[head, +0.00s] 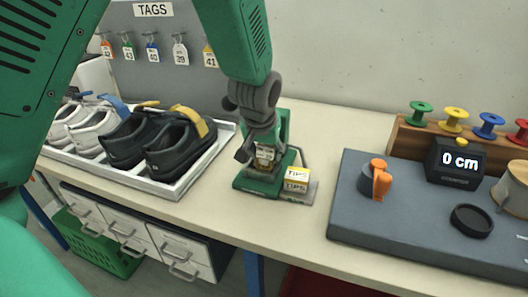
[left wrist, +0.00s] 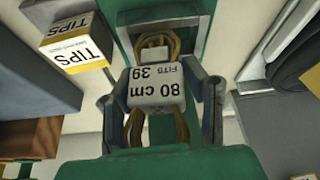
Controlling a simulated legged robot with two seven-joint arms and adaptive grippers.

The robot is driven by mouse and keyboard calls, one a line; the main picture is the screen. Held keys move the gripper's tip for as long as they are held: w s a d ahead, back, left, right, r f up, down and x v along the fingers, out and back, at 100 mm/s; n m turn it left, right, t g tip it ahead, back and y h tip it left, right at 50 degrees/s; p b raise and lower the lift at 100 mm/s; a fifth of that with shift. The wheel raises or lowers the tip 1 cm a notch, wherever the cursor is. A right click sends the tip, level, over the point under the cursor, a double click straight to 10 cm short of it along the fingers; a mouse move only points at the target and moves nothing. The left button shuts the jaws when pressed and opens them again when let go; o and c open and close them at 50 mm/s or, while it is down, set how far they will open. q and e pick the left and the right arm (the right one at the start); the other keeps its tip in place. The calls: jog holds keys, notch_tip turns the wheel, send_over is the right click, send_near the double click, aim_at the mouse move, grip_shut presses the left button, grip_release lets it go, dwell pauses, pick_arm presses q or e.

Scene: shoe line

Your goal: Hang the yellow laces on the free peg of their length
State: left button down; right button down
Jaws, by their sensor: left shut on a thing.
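My left gripper (head: 263,158) is shut on a bundle of yellow laces (left wrist: 181,128) with a white band (left wrist: 157,87) reading "80 cm" and "fits 39". In the left wrist view the gripper (left wrist: 160,92) has a finger on each side of the band, and yellow loops stick out above and below it. In the head view the laces are mostly hidden by the gripper, which is low over a green stand (head: 258,184) on the table. I cannot tell whether the laces touch the stand. No lace peg can be made out in these views. My right gripper is not in view.
A TIPS box (head: 297,174) stands right beside the green stand. A white tray (head: 183,191) of shoes is on the left, below hanging number tags (head: 181,54). A grey mat (head: 400,213) on the right carries a counter reading "0 cm" (head: 455,162). Spools (head: 454,117) stand behind.

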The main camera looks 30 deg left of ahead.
pick_arm(q)
jog(key=c, duration=1.1)
grip_release()
jog(key=shift+s, duration=0.1)
jog(key=shift+o, duration=1)
jog(key=shift+a, duration=0.2)
jog(key=shift+a+f, duration=0.2)
jog(key=shift+a, duration=0.65)
jog(key=shift+d, duration=0.1)
jog(key=shift+s+d+r+b, duration=0.2)
jog(key=shift+s+d+r, duration=0.05)
jog(key=shift+s+d, duration=0.3)
jog(key=shift+s+d+r+b, duration=0.15)
jog(key=shift+s+d+r, duration=0.1)
jog(key=shift+s+d, duration=0.2)
jog(key=s+d, duration=0.1)
jog(key=s, duration=0.5)
jog(key=s+d, duration=0.1)
jog(key=s, duration=0.2)
jog(key=shift+s+d, duration=0.25)
jog(key=shift+d, duration=0.05)
jog(key=shift+s+d, duration=0.1)
jog(key=shift+d, duration=0.1)
